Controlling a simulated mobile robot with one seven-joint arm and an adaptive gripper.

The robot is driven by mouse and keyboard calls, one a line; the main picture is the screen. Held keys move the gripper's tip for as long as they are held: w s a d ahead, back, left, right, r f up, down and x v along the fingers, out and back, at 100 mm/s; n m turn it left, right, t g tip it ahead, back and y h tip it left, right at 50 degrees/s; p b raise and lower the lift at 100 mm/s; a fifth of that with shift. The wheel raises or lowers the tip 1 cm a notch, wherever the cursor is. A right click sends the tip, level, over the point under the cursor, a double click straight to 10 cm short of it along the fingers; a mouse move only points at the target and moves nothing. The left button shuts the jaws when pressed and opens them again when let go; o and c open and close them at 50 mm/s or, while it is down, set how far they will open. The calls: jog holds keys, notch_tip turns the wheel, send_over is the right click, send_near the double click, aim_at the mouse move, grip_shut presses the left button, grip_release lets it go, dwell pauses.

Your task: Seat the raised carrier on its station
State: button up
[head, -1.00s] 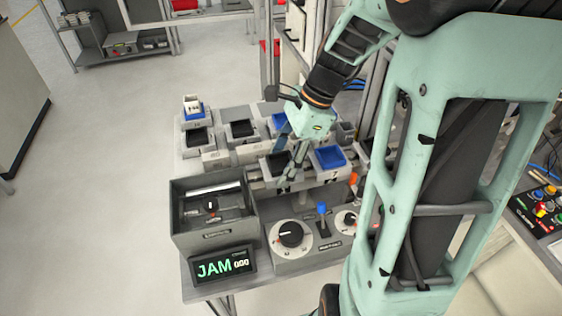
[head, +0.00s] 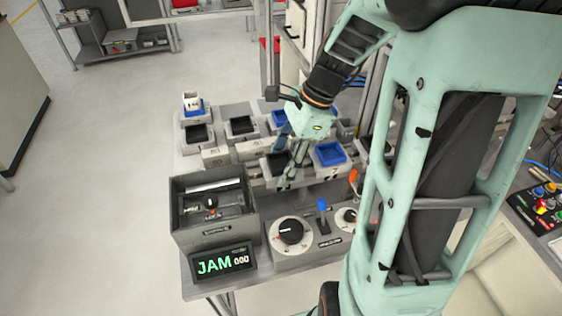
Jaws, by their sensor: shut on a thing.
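My gripper (head: 288,177) points down at the front row of the station bench. It is shut at a dark-lined carrier (head: 270,166), and its fingers hide part of that carrier. What exactly sits between the fingertips is too small to tell. A blue carrier (head: 330,153) sits just right of the gripper in the same row. Whether the dark carrier is raised or tilted on its station cannot be told from this view. Behind stand dark-topped stations (head: 240,127) and another blue carrier (head: 279,118).
A grey open box (head: 214,205) and a display (head: 223,262) reading "JAM 000" stand at the front left. A control panel with a dial (head: 291,232) and a blue-tipped lever (head: 322,205) is in front of the gripper. A white block (head: 192,101) sits back left.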

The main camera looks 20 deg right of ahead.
jog(key=o, duration=1.5)
jog(key=shift+r+p, duration=3.3)
jog(key=shift+r, duration=0.3)
